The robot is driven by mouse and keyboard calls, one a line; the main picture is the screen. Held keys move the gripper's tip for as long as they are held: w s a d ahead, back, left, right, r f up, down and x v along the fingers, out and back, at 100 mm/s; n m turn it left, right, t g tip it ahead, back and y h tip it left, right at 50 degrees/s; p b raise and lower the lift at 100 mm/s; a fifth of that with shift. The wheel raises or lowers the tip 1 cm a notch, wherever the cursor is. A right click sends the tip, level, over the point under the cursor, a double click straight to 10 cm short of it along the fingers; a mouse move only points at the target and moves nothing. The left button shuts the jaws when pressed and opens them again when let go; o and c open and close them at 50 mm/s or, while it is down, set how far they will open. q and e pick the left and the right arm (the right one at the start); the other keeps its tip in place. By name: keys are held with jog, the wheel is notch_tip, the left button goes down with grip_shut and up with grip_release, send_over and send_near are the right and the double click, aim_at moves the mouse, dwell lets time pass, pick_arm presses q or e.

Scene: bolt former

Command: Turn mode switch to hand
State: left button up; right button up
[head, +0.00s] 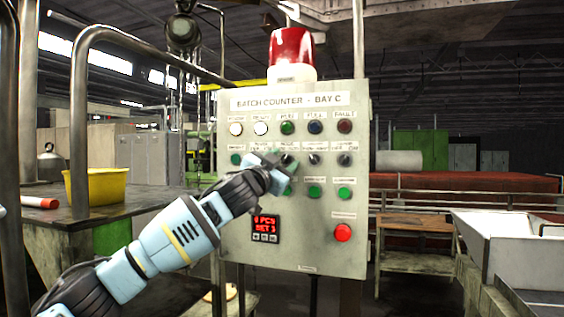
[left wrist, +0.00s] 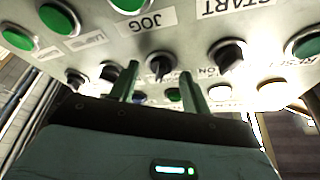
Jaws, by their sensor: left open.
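The grey control panel (head: 325,222) headed "BATCH COUNTER - BAY C" faces me. Its second row has a green button at the left and black rotary knobs to the right; their labels are too small to read, so I cannot tell which is the mode switch by name. My left gripper (head: 281,161) is at this row, covering part of it. In the left wrist view the picture is upside down; the open fingers of the gripper (left wrist: 158,84) straddle a black knob (left wrist: 160,66) near the "JOG" label. I cannot tell whether they touch it. My right gripper is not in view.
A red beacon (head: 291,50) tops the panel. A red button (head: 342,232) and a red display (head: 265,225) are low on it. A neighbouring black knob (left wrist: 229,55) lies close beside the fingers. A yellow bin (head: 96,185) is on the left bench; a white bin (head: 500,235) stands right.

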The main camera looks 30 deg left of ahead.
pick_arm(q)
jog(key=c, duration=1)
jog(key=shift+d+f+n, duration=0.1)
jog(key=shift+f+n, duration=0.05)
jog(key=shift+n, duration=0.35)
jog(key=shift+n+y, duration=0.3)
jog(key=shift+y, duration=0.1)
jog(key=n+y, duration=0.2)
jog(key=n, duration=0.2)
jog(key=shift+w+d, duration=0.1)
jog(key=n+y, duration=0.1)
jog(key=n, duration=0.2)
jog(key=n+y, duration=0.2)
jog(key=n, duration=0.2)
jog(key=shift+d+n+g+y, duration=0.1)
jog(key=shift+n+g+y, duration=0.2)
jog(key=shift+g, duration=0.1)
jog(key=shift+n+g+y, duration=0.6)
jog(key=shift+n+y, duration=0.4)
jog(key=shift+n, duration=1.3)
